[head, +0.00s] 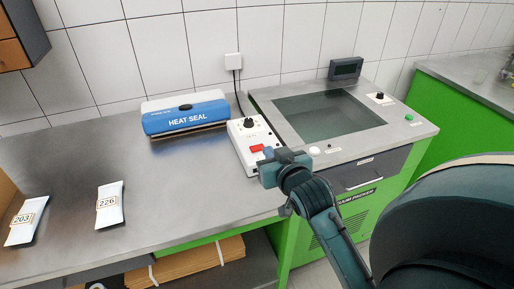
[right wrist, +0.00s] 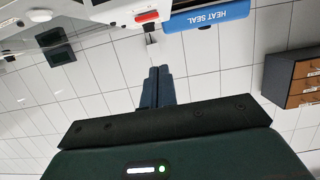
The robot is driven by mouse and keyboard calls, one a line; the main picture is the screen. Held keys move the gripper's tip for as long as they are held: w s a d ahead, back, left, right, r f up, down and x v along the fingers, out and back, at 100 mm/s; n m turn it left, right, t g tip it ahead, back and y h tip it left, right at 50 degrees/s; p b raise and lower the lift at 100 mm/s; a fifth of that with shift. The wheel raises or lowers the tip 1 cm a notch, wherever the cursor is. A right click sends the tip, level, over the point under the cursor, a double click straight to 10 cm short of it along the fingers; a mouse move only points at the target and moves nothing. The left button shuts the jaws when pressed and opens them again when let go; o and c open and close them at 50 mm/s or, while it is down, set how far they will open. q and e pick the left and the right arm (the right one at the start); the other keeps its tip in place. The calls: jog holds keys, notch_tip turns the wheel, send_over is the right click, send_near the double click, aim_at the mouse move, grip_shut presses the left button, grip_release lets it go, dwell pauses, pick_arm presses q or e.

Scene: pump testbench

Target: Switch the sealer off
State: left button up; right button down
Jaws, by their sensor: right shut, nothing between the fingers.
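The sealer (head: 185,114) is a blue and white bar marked HEAT SEAL on the steel bench, and it also shows in the right wrist view (right wrist: 212,14). Beside it stands a white control box (head: 240,135) with a black knob (head: 249,123) and a red switch (head: 256,148). The switch shows in the right wrist view (right wrist: 147,16); I cannot tell its position. My right gripper (head: 267,157) is shut and empty, close to the front end of the box near the switch. I cannot tell whether it touches. My left gripper is not in view.
A vacuum packer (head: 330,115) with a dark glass lid stands right of the control box. A cable runs up to a wall outlet (head: 233,61). Two labelled pouches (head: 110,205) (head: 26,220) lie on the left bench. The bench between (head: 170,190) is clear.

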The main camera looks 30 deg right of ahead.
jog(key=shift+w+r, duration=0.1)
jog(key=shift+r, duration=0.1)
jog(key=shift+d, duration=0.1)
send_over(257, 157)
jog(key=shift+w+d+f+p, duration=0.1)
jog(key=shift+w+f+p, duration=0.1)
jog(key=shift+f, duration=0.45)
jog(key=shift+w+f+p, duration=0.1)
jog(key=shift+f+p, duration=0.1)
jog(key=shift+f, duration=0.4)
jog(key=f, duration=0.2)
jog(key=shift+s+f, duration=0.25)
jog(key=shift+f, duration=0.75)
